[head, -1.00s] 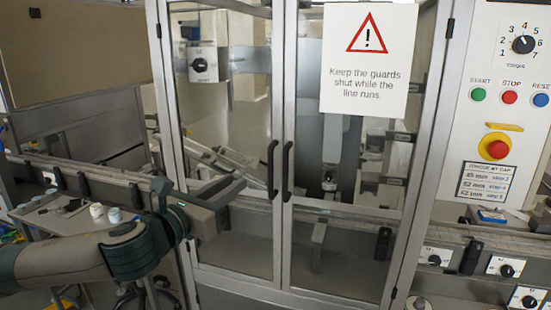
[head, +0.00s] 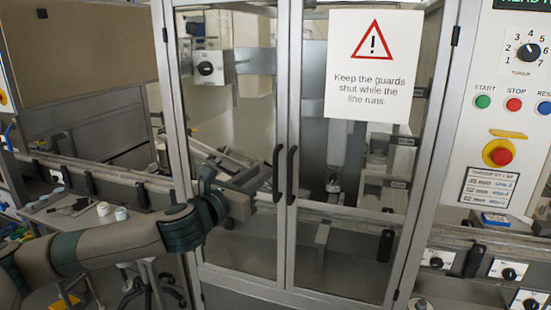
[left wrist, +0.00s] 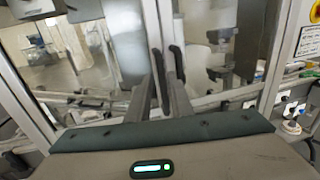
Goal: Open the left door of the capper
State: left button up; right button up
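The capper has two glass doors in metal frames, both shut. The left door (head: 235,130) carries a dark vertical handle (head: 277,173) at its inner edge. The right door's handle (head: 291,174) stands close beside it. My left gripper (head: 261,182) is in front of the left door, its fingers reaching toward that door's handle. In the left wrist view my left gripper (left wrist: 161,84) has its two fingers apart, with the left handle (left wrist: 157,72) showing near and between the fingertips. I cannot tell whether they touch it. My right gripper is not in view.
A warning sign (head: 373,67) hangs on the right door (head: 345,215). A control panel (head: 508,130) with buttons and a dial stands at the right. A conveyor rail (head: 105,173) runs along the left, with a small table (head: 75,216) holding jars below it.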

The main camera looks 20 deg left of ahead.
aim_at(274, 163)
pick_arm(q)
jog(key=p+x, duration=0.2)
jog(key=x, duration=0.7)
jog(key=shift+s, duration=0.1)
jog(key=shift+c, duration=0.7)
grip_shut()
